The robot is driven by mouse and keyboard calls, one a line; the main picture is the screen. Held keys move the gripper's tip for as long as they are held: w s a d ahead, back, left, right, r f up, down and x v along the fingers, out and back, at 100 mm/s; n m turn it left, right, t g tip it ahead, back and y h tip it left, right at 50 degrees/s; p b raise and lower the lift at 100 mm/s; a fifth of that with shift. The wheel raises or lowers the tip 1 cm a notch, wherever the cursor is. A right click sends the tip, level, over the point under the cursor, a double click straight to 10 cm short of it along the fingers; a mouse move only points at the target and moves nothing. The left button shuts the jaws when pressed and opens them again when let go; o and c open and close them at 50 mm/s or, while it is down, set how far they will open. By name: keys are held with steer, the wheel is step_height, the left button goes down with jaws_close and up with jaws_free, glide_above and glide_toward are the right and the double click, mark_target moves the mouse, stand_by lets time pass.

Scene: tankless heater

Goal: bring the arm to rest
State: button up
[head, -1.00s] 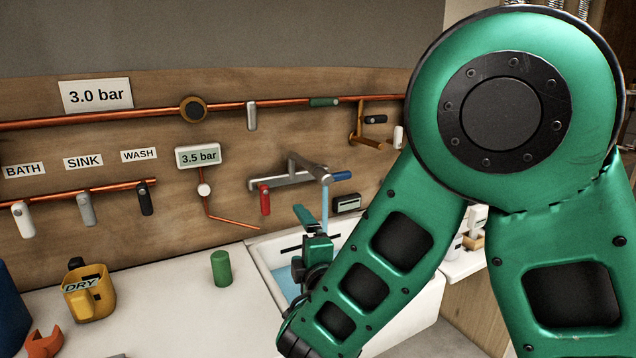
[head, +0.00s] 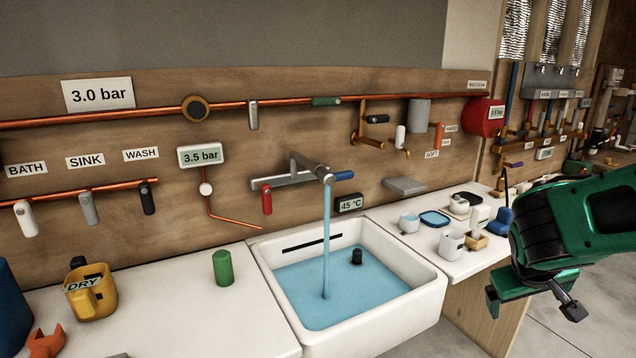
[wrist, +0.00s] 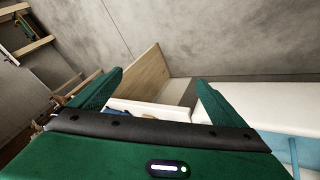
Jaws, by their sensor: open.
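My gripper (head: 535,303) is at the right of the head view, in front of the counter's right end and clear of the sink. Its green fingers also show in the wrist view (wrist: 158,92), spread wide apart with nothing between them. The wrist view looks past the fingers to a wooden panel, a white counter edge and a grey surface. My green arm comes in from the right edge of the head view.
Water runs from the tap (head: 325,175) into the white sink (head: 437,288), which holds blue water. A green cylinder (head: 222,268) and yellow jug (head: 92,290) stand left. Cups (head: 451,243) and small items crowd the right counter. Open floor lies at lower right.

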steer(key=s+a+m+g+y, duration=0.1)
steer(key=s+m+g+y, duration=0.3)
steer(key=s, duration=1.7)
steer(key=shift+a+r+m+g+y, duration=0.2)
steer(key=shift+r+m+g+y, duration=0.15)
steer(key=shift+m+y, duration=0.55)
steer(key=shift+w+f+h, duration=0.2)
steer(key=shift+w+h, duration=0.1)
steer(key=shift+w, duration=0.35)
